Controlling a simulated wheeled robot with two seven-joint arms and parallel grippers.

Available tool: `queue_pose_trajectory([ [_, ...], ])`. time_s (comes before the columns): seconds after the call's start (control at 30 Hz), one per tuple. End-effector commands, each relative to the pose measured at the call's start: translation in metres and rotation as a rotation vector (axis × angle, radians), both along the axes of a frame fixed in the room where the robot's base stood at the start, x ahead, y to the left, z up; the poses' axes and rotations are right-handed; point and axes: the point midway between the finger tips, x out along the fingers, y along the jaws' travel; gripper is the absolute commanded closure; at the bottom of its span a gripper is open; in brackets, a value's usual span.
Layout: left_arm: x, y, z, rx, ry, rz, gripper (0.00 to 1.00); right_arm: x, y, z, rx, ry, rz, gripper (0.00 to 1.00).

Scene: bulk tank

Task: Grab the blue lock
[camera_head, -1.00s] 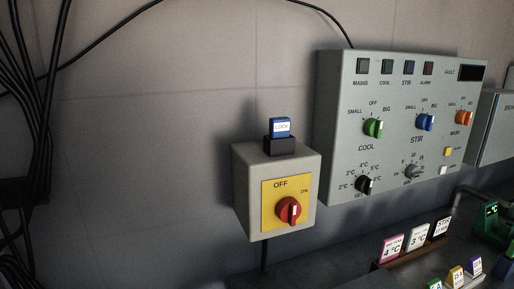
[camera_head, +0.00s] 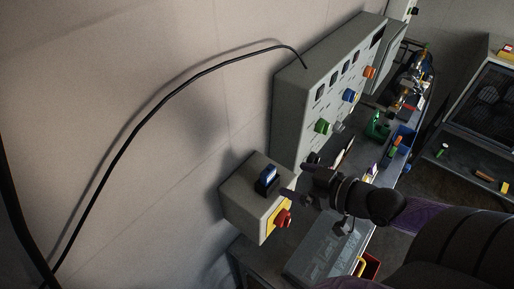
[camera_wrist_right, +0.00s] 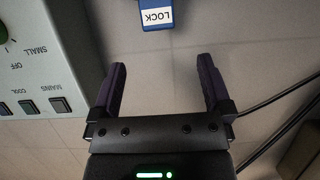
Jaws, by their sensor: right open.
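The blue lock (camera_head: 268,174) sits in a black holder on top of the grey switch box (camera_head: 238,200), left of my right gripper in the head view. My right gripper (camera_head: 293,181) is open and empty, its fingers pointing left towards the lock with a small gap. In the right wrist view the lock (camera_wrist_right: 157,16), with a white LOCK label, shows at the top edge, beyond and roughly between the two open fingers (camera_wrist_right: 162,72). Its upper part in that picture is cut off. The red switch knob (camera_head: 283,219) is on the box's yellow plate. My left gripper is not in view.
The control panel (camera_head: 290,101) with coloured knobs hangs on the wall behind my right gripper. A black cable (camera_head: 135,125) runs along the wall. A bench (camera_head: 262,262) lies below the box. The wall left of the box is otherwise bare.

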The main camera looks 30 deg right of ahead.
Motion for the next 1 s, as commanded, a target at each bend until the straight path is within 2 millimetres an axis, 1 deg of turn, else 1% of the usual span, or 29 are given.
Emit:
queue_pose_trajectory([
  [0.03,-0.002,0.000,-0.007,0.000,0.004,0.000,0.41,0.008,0.003,-0.006,0.004,-0.007,-0.001,0.00],
  [0.1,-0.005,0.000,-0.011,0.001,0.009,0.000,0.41,0.018,0.007,-0.011,0.003,-0.008,-0.001,0.00],
  [0.33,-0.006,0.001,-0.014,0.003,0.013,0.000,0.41,0.039,0.015,-0.020,0.000,-0.005,-0.001,0.00],
  [0.5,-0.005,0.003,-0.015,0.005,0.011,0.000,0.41,0.065,0.026,-0.030,0.002,-0.005,-0.002,0.00],
  [0.6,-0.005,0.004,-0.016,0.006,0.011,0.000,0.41,0.075,0.030,-0.036,0.001,-0.003,-0.002,0.00],
  [0.7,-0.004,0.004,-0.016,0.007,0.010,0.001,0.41,0.079,0.032,-0.037,-0.002,-0.002,0.000,0.00],
  [0.87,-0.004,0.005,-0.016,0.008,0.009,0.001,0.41,0.078,0.032,-0.037,-0.002,-0.001,0.000,0.00],
  [0.9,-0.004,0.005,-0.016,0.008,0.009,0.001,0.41,0.078,0.032,-0.037,-0.002,-0.001,0.000,0.08],
  [0.97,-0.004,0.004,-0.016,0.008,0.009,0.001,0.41,0.078,0.032,-0.037,-0.002,-0.001,0.000,0.21],
  [1.0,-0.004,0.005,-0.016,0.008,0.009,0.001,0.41,0.078,0.032,-0.037,-0.002,-0.001,0.000,0.30],
])
